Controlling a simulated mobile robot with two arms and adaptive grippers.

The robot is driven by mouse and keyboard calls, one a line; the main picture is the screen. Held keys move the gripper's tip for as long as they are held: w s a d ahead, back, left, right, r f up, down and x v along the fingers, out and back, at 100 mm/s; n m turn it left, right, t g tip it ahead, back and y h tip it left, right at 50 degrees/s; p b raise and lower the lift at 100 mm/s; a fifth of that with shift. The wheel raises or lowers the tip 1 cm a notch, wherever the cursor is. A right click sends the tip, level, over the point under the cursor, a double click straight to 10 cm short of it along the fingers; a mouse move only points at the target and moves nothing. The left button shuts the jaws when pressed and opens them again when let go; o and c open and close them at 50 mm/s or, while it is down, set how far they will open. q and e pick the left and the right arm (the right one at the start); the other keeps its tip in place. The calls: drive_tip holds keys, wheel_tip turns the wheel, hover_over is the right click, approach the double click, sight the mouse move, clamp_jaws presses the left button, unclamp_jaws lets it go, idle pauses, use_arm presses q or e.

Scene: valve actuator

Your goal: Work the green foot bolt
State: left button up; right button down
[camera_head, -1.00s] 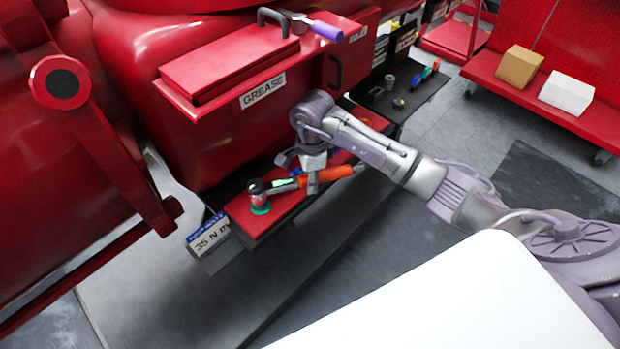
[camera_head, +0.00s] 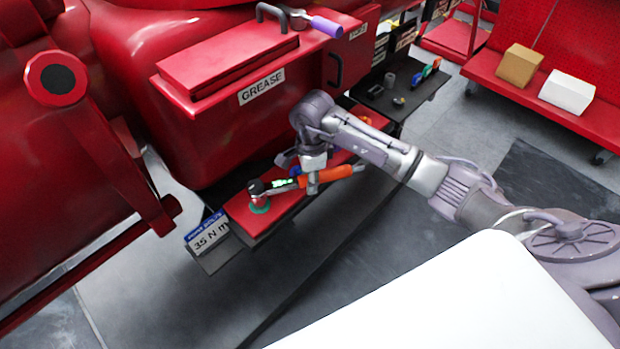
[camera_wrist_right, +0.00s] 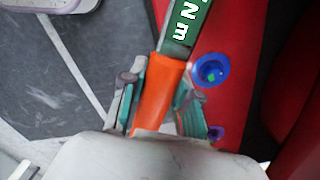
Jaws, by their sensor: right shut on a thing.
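The green foot bolt (camera_head: 260,208) sits at the left end of the red foot plate, and only its green rim shows below the dark head of a torque wrench. The torque wrench has an orange handle (camera_head: 328,174) and a green display marked in N m (camera_wrist_right: 187,22); its head is over the bolt. My right gripper (camera_head: 313,182) is shut on the orange handle, with a finger on each side of it in the right wrist view (camera_wrist_right: 160,100). The left gripper is not in view.
A blue foot bolt (camera_wrist_right: 210,71) and a purple one (camera_wrist_right: 215,132) stand on the red plate beside the wrench. A "35 N m" sign (camera_head: 209,236) hangs at the plate's left end. The red grease box (camera_head: 230,80) rises behind. Grey floor lies in front.

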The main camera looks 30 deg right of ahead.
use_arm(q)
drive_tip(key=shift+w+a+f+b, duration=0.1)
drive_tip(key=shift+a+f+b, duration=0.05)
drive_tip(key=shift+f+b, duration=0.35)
use_arm(e)
drive_tip(key=shift+f, duration=0.55)
use_arm(q)
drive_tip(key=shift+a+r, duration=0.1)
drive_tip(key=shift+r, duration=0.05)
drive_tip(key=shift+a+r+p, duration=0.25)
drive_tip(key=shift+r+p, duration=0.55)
drive_tip(key=shift+p, duration=0.3)
use_arm(e)
drive_tip(key=shift+s+a+m, duration=0.2)
drive_tip(key=shift+s+m, duration=0.35)
drive_tip(key=shift+s+a+m, duration=0.15)
drive_tip(key=shift+s+m, duration=0.4)
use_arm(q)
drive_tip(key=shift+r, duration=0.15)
use_arm(e)
drive_tip(key=shift+s+r, duration=0.1)
